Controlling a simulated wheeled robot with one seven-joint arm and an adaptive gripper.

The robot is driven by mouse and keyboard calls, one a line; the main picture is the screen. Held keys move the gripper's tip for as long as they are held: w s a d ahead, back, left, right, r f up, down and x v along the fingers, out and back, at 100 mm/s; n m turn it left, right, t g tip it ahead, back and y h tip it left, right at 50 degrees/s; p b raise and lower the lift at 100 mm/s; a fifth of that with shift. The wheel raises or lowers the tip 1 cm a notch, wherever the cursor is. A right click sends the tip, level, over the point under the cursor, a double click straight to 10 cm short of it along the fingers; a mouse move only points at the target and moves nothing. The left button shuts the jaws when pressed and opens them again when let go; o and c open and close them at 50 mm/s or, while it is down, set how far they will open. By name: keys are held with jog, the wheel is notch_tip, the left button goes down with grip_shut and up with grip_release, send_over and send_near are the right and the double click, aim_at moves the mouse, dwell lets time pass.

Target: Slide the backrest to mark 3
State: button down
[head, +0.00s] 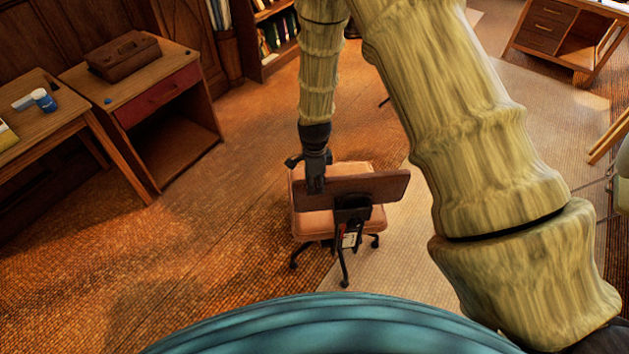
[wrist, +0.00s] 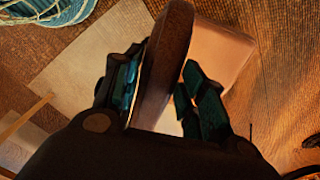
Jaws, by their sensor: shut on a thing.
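The office chair stands on the floor in the middle of the head view, with a tan seat (head: 314,222) and a dark brown backrest (head: 372,187). A black bracket with a small pale label (head: 349,240) runs down behind the backrest; any marks on it are too small to read. My gripper (head: 316,186) reaches down from above onto the left part of the backrest. In the wrist view the backrest (wrist: 168,55) passes between the two fingers of my gripper (wrist: 158,95), which is shut on it. The seat (wrist: 220,55) shows beyond.
A wooden cabinet (head: 190,79) with a brown box (head: 124,55) on top stands at the left. A table (head: 40,125) with a blue jar (head: 43,99) is at the far left. The floor around the chair is clear. A wooden desk (head: 560,30) is at the upper right.

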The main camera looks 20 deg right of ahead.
notch_tip(320, 180, down, 3)
jog(key=shift+f+b, duration=0.2)
jog(key=shift+b, duration=0.8)
jog(key=c, duration=0.8)
grip_release()
notch_tip(320, 180, up, 12)
jog(key=shift+r, duration=0.1)
jog(key=shift+d, duration=0.1)
